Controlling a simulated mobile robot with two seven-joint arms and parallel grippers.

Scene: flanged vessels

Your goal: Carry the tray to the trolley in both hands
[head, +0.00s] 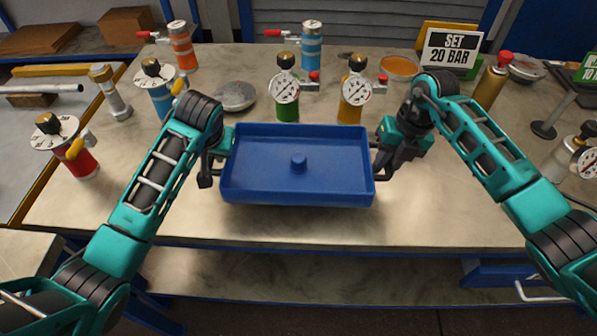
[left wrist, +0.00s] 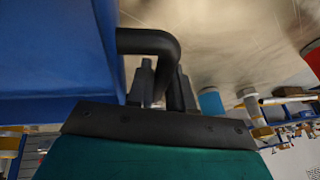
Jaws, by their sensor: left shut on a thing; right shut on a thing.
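The blue tray (head: 255,180) is in the middle of the head view, over the front part of the workbench. A small blue knobbed piece (head: 299,163) is in the tray. My left gripper (head: 215,160) is shut on the black handle at the tray's left end. The left wrist view shows that handle (left wrist: 150,40) between the fingers, with the tray wall (left wrist: 50,50) beside it. My right gripper (head: 382,162) is shut at the tray's right end, where its fingers largely hide the handle. The trolley cannot be made out in either view.
The workbench (head: 300,225) has clear room at its front edge. Behind the tray stand a green vessel (head: 287,108) and a yellow vessel (head: 350,110) with gauges. A red vessel (head: 80,160) is at left. A "SET 20 BAR" sign (head: 452,50) stands at back right.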

